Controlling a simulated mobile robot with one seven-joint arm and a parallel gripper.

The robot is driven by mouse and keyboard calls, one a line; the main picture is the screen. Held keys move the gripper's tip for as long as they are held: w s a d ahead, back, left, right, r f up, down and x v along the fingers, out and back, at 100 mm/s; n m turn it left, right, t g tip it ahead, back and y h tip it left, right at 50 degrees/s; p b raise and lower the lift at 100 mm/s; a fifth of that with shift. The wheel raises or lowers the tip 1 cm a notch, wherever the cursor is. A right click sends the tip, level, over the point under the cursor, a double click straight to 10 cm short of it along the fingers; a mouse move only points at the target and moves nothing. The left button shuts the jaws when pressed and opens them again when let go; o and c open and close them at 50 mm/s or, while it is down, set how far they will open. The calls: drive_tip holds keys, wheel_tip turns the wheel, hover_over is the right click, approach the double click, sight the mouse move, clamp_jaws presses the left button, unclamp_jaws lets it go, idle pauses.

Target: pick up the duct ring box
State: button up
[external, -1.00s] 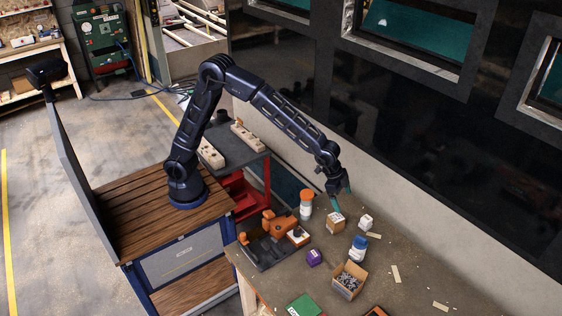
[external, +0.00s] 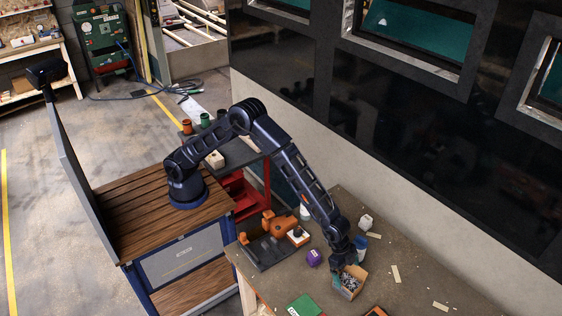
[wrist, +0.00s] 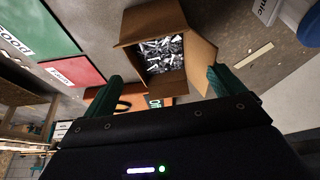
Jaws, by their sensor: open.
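No readable label says duct ring box. An open cardboard box (external: 352,287) filled with small grey metal pieces stands on the workbench; in the wrist view the open cardboard box (wrist: 199,52) lies ahead of my fingers, flaps spread. My gripper (external: 340,271) is over the left side of this box. In the wrist view my gripper (wrist: 166,80) is open, its teal fingers apart and nothing clearly held between them. I cannot tell whether a finger touches a flap. The smaller cardboard box seen earlier is hidden behind my arm.
A purple item (external: 314,258) and an orange-and-black tool (external: 270,240) are to the left. The bench's right is mostly clear.

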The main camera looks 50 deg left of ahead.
sight(348, 279)
drive_tip(key=shift+x, duration=3.45)
drive_tip(key=shift+a+f, duration=0.2)
drive_tip(key=shift+f, duration=0.05)
drive_tip(key=c, duration=1.4)
